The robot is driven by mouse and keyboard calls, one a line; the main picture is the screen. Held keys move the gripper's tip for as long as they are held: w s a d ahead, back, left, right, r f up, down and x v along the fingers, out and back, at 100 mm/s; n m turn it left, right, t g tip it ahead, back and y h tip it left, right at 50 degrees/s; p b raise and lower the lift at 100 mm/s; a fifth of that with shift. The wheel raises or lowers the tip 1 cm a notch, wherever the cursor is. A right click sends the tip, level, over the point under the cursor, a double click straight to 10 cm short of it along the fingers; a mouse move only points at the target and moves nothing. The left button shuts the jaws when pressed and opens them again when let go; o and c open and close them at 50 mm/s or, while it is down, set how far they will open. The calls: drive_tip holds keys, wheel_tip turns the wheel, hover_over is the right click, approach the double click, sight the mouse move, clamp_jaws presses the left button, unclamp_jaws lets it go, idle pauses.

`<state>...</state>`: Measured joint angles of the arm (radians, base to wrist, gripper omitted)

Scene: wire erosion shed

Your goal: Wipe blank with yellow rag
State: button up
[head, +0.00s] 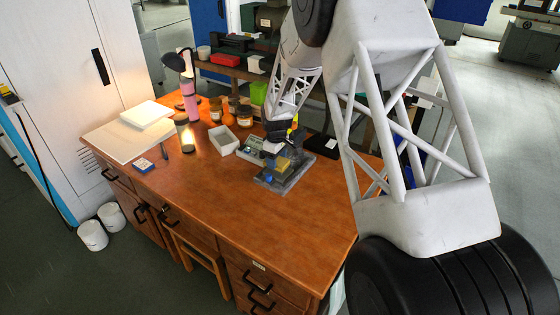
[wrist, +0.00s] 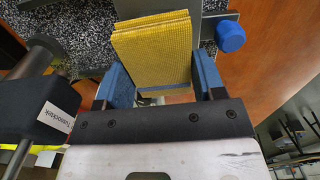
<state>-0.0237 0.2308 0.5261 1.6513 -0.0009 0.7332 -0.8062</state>
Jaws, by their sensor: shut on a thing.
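My gripper (wrist: 158,76) is shut on the folded yellow rag (wrist: 152,45), which sits between its two blue fingers and sticks out beyond them. In the head view my gripper (head: 276,153) is low over the desk, with the rag (head: 283,163) below it above a dark speckled plate (head: 292,183). In the wrist view grey metal (wrist: 214,22) shows at the rag's edge, beside a blue knob (wrist: 230,37). The rag hides what lies under it. I cannot tell which metal part is the blank, or whether the rag touches it.
A black instrument with a label (wrist: 45,108) is close on the left in the wrist view. The front of the desk is clear.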

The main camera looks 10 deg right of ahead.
sight(285, 164)
drive_tip(key=shift+w+a+f, duration=0.15)
drive_tip(key=shift+w+a, duration=0.05)
drive_tip(key=shift+a, duration=0.05)
drive_tip(key=shift+s, duration=0.1)
drive_tip(key=shift+s+d, duration=1.5)
drive_tip(key=shift+s, duration=0.1)
drive_tip(key=shift+r, duration=3.2)
drive_tip(key=shift+w+r, duration=0.1)
drive_tip(key=shift+r, duration=1.35)
drive_tip(key=shift+a, duration=0.15)
